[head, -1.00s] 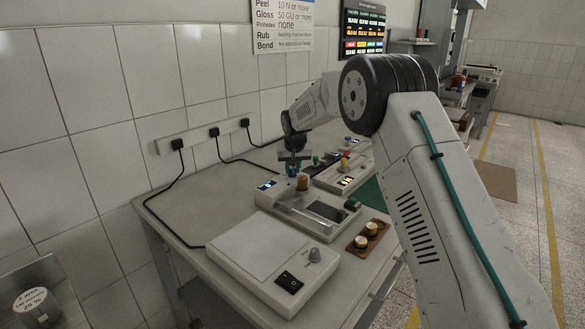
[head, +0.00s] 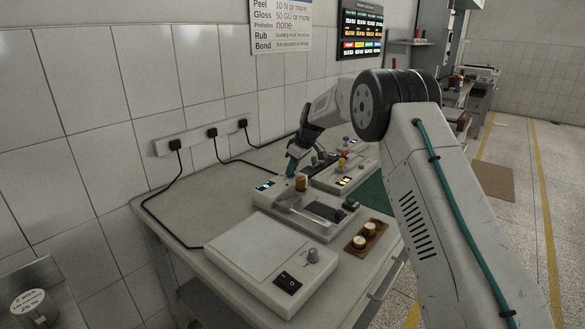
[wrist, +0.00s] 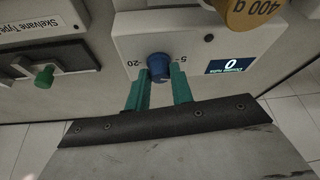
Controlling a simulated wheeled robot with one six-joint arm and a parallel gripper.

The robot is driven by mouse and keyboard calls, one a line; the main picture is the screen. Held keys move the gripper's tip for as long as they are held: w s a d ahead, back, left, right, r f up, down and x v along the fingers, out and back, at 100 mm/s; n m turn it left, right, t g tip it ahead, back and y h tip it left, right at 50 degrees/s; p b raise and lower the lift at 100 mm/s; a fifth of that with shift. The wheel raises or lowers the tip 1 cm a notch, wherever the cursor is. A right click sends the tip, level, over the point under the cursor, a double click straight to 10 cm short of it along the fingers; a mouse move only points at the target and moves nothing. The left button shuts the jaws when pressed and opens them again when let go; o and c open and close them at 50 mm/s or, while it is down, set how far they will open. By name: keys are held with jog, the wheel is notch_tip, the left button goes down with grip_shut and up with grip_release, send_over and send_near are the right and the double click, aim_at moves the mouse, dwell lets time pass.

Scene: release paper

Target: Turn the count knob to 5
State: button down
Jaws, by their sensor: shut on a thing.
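The blue count knob (wrist: 160,66) is on the white panel of the rub tester (wrist: 195,32), with marks reading 5 and 20 on either side of it. My gripper (wrist: 160,73) has its two teal fingers on opposite sides of the knob and is shut on it. The display (wrist: 232,64) beside it reads 0, labelled double rubs. In the head view, my gripper (head: 291,166) points down at the left end of the tester (head: 268,197). The fingers mostly hide the knob there, and its pointer direction is not clear.
A brass 400 g weight (wrist: 252,12) stands close to the knob; it also shows in the head view (head: 301,183). A second device with a green knob (wrist: 45,76) is nearby. A white flat device (head: 245,245) and a wooden block with brass weights (head: 354,243) are nearer.

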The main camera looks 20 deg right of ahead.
jog(key=shift+w+d+n+g+y, duration=0.1)
jog(key=shift+n+g+y, duration=0.25)
jog(key=shift+n, duration=0.75)
jog(key=c, duration=1.2)
grip_release()
jog(key=shift+c, duration=0.2)
jog(key=v, duration=0.7)
jog(key=shift+r, duration=0.4)
jog(key=shift+d, duration=0.1)
